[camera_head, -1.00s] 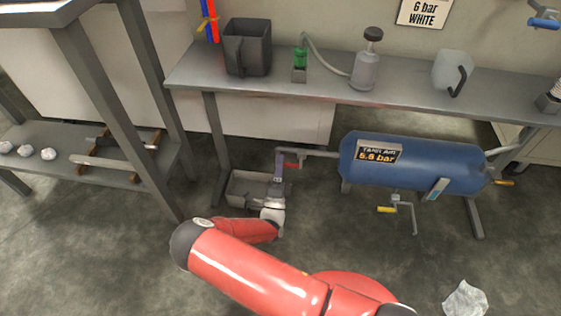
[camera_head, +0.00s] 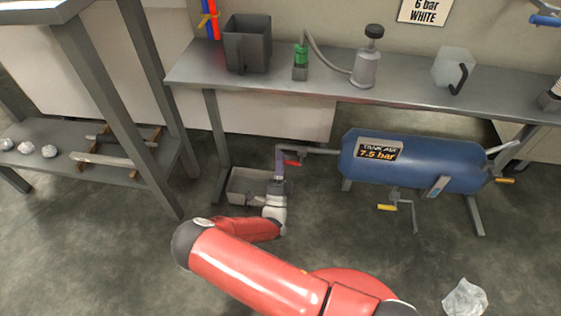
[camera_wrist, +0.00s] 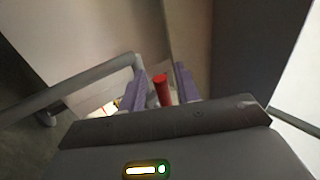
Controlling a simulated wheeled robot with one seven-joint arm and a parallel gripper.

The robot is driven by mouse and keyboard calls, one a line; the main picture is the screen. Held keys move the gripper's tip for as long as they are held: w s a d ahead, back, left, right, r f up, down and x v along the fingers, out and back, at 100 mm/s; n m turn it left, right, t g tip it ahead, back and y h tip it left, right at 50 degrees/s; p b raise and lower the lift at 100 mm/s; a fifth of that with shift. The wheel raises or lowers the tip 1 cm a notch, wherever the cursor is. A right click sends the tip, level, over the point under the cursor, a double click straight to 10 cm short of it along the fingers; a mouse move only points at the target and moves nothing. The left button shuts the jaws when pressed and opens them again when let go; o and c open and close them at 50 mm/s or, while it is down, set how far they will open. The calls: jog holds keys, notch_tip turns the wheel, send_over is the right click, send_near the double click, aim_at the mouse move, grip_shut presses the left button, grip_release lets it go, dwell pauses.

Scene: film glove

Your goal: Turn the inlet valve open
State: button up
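The inlet valve's red handle (camera_head: 292,163) sits on the grey pipe at the left end of the blue air tank (camera_head: 420,165). The tank's display (camera_head: 379,149) reads 7.5 bar. My gripper (camera_head: 281,160) is low beside the pipe, with its purple fingers at the red handle. In the wrist view, the red handle (camera_wrist: 162,89) shows between the two purple fingers of my gripper (camera_wrist: 158,88). The fingers stand apart, with a gap visible beside the handle. The valve body is mostly hidden.
Yellow handles sit under the tank (camera_head: 387,208) and at its right end (camera_head: 505,181). A grey bin (camera_head: 240,187) stands behind my wrist. The grey bench (camera_head: 330,95) is above the tank. A shelf stand (camera_head: 120,110) is at left. Crumpled white material (camera_head: 465,298) lies on the floor.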

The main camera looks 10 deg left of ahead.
jog(key=v, duration=0.7)
jog(key=shift+s+f, duration=0.2)
jog(key=shift+s, duration=0.15)
